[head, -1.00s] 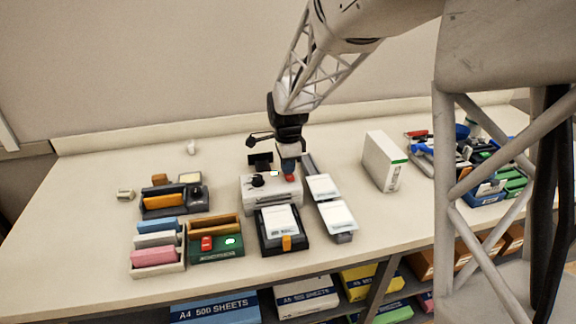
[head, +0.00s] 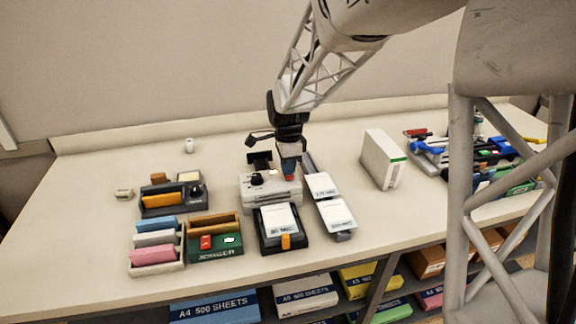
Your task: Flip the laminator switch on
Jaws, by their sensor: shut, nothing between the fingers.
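The laminator appears to be the white machine (head: 270,194) with a dark knob on its top, in the middle of the counter in the head view. A red part (head: 290,178) shows at the right of its top, right under my gripper; it may be the switch, but its position is too small to tell. My gripper (head: 289,172) points down over the right of the machine's top, shut and empty. Its tips are at or just above the red part; I cannot tell whether they touch.
A black tray (head: 264,241) with white sheets stands in front of the machine. White packs (head: 336,214) lie to its right, and a white box file (head: 381,158) stands farther right. A green unit (head: 216,250) and colored boxes are at left. The counter's left front is clear.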

